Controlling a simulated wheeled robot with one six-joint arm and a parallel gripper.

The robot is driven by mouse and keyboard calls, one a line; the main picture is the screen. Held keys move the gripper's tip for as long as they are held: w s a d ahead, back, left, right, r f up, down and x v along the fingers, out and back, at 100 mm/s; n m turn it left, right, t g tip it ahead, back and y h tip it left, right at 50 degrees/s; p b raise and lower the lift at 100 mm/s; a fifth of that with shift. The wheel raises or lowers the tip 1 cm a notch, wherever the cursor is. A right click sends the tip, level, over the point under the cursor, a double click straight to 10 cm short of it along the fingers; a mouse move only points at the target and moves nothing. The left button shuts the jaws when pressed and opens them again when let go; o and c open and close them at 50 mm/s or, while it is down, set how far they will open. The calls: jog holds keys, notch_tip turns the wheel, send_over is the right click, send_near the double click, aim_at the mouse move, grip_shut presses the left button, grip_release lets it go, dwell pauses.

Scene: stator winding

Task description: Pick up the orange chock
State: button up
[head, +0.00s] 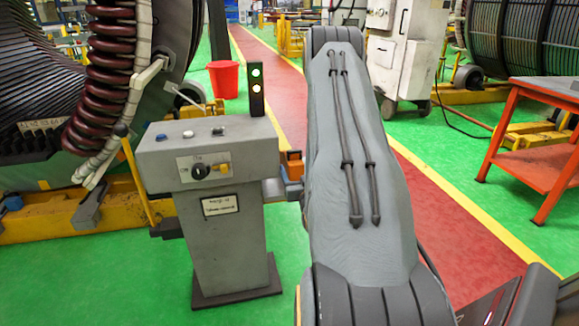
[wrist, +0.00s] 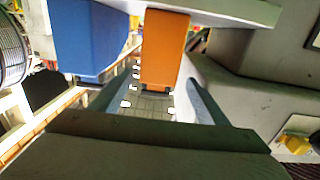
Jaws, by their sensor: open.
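The orange chock (wrist: 165,48) is an upright block in the middle of the wrist view, set against a pale ledge (wrist: 225,10) that crosses the top of the picture. It also shows in the head view as a small orange block (head: 293,165) just right of the grey console, partly behind my arm. My gripper (wrist: 155,98) is open, with one dark finger on each side of the chock's line in the wrist view. I cannot tell whether the fingers touch it.
A blue block (wrist: 90,38) stands close left of the chock on the same ledge. The grey console (head: 225,220), with knobs and a signal light (head: 257,90), stands close by. A red bucket (head: 223,78) is behind it. An orange table (head: 540,150) is at the right.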

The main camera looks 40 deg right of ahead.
aim_at(293, 158)
jog(key=x, duration=0.2)
jog(key=shift+w+d, duration=0.25)
jog(key=shift+d, duration=0.15)
jog(key=shift+p+x, duration=0.3)
jog(key=shift+x, duration=2.3)
jog(key=shift+f, duration=0.1)
jog(key=shift+c, duration=0.5)
jog(key=c, duration=1.1)
jog(key=shift+c, duration=0.2)
notch_tip(293, 158, up, 18)
